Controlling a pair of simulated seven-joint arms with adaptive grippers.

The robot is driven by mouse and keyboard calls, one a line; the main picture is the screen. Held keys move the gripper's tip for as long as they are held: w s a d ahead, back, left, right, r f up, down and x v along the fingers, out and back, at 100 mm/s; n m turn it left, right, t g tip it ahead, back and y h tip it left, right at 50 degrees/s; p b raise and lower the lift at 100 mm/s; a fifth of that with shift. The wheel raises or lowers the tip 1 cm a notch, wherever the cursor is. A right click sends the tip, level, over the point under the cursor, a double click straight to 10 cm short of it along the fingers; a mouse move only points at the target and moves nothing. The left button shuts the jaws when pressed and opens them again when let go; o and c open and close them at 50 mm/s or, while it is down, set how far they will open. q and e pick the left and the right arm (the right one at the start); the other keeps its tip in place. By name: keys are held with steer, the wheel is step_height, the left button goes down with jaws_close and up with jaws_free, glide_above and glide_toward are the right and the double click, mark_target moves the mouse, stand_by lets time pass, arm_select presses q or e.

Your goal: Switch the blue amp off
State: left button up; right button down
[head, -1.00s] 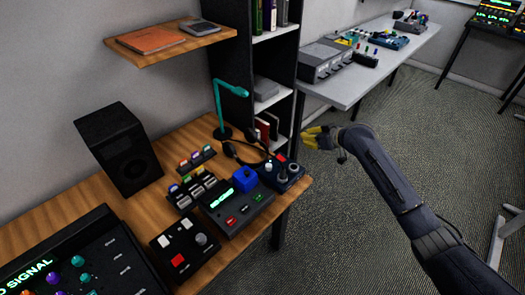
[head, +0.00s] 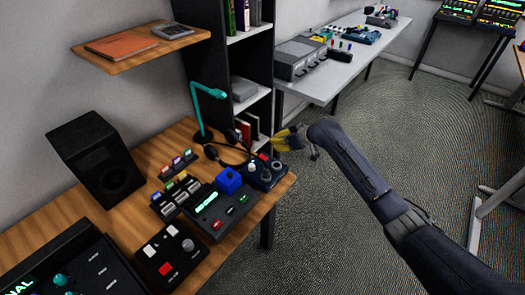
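A small dark blue box (head: 267,173) with knobs and a red part on top sits at the right end of the wooden desk; it may be the blue amp. Its switch position is too small to tell. A bright blue cube (head: 228,180) sits on a black device with a green display, just left of it. My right gripper (head: 284,141) has yellow fingers that look apart and empty. It is above and slightly right of the dark blue box in the picture, with no clear contact. My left gripper is not in view.
A teal lamp (head: 201,118) and headphones (head: 224,152) stand behind the box. A black control box (head: 169,257) and speaker (head: 97,160) are further left. A shelf unit (head: 226,75) rises behind the desk. A grey table (head: 340,85) with blue devices stands beyond.

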glide_above(265, 157)
steer(key=f, duration=0.5)
steer(key=shift+w+a, duration=0.15)
steer(key=shift+a, duration=0.15)
step_height(265, 157, down, 3)
steer(key=shift+w+a+r, duration=0.15)
steer(key=shift+a+f, duration=0.1)
steer(key=shift+f, duration=0.6)
steer(key=shift+w+a+f, duration=0.15)
steer(key=shift+w+f, duration=0.05)
steer(key=shift+f, duration=0.25)
steer(key=shift+s, duration=0.1)
steer(key=shift+s+d+r, duration=0.2)
steer(key=shift+s+d, duration=0.2)
steer(key=shift+d, duration=0.2)
